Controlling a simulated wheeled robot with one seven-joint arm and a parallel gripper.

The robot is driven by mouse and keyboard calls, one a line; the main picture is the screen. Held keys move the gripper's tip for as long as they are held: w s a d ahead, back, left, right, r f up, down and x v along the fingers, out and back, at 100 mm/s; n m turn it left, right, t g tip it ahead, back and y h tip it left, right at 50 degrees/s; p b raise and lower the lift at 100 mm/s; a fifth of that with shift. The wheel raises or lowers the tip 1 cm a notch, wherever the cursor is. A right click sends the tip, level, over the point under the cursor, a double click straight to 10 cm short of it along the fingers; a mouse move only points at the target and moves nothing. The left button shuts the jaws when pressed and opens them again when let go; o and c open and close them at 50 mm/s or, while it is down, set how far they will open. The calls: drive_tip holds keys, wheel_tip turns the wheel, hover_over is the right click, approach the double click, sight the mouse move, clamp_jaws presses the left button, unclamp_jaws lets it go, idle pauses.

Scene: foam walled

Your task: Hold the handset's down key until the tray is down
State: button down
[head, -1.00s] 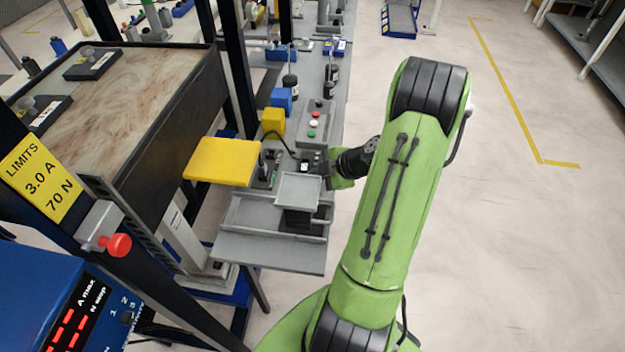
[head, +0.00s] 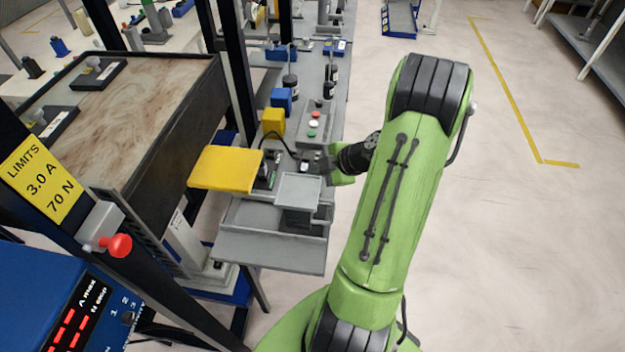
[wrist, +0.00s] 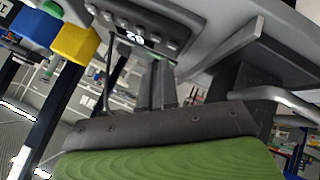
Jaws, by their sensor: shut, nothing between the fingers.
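The large dark-walled tray (head: 175,125) with a brown marbled surface stands at the left in the head view. A yellow plate (head: 226,168) is beside its right side. A small dark handset (head: 303,167) with a light display sits on the grey bench; a panel with a lit display and a row of round keys (wrist: 150,35) shows at the top of the wrist view. My gripper (head: 322,166) is at the handset's right in the head view. In the wrist view its dark fingers (wrist: 162,75) are together, tips close below the keys. Whether they touch a key cannot be told.
A small grey platform (head: 298,187) stands on the bench just in front of the handset. Yellow (head: 273,121) and blue (head: 281,98) blocks and a button box (head: 314,125) lie behind. Open floor (head: 530,230) is at the right.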

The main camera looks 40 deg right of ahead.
wheel_tip(320, 180, up, 5)
drive_tip(key=shift+r+p, duration=0.1)
drive_tip(key=shift+p, duration=0.95)
